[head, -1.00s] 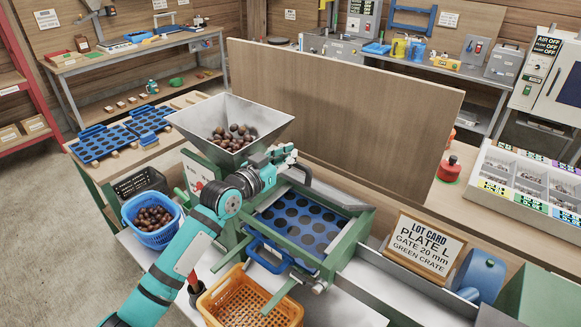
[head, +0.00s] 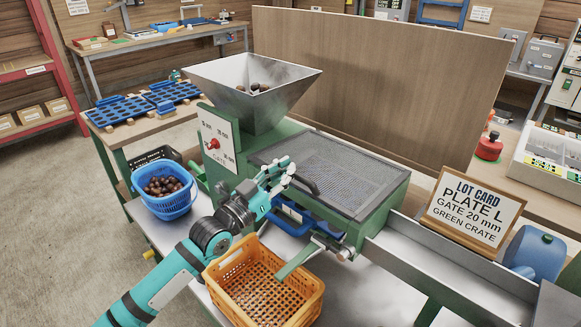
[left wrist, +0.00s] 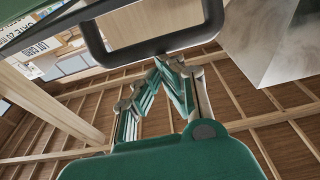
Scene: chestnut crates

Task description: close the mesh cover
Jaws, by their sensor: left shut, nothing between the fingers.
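The grey mesh cover (head: 335,165) lies flat over the top of the green machine (head: 375,215), with its dark handle (head: 305,183) at the front left. The perforated blue plate is hidden under it, apart from a blue part at the front (head: 295,213). My left gripper (head: 287,172) is shut and empty, just left of the handle; I cannot tell whether it touches the cover. In the left wrist view the shut fingers (left wrist: 168,63) point up towards a dark handle bar (left wrist: 88,38). My right gripper is not in view.
A metal hopper (head: 225,95) with chestnuts stands behind the gripper. An orange crate (head: 232,293) stands in front and a blue basket (head: 165,210) of chestnuts at the left. A lot card (head: 472,212) and a metal chute (head: 450,260) are at the right.

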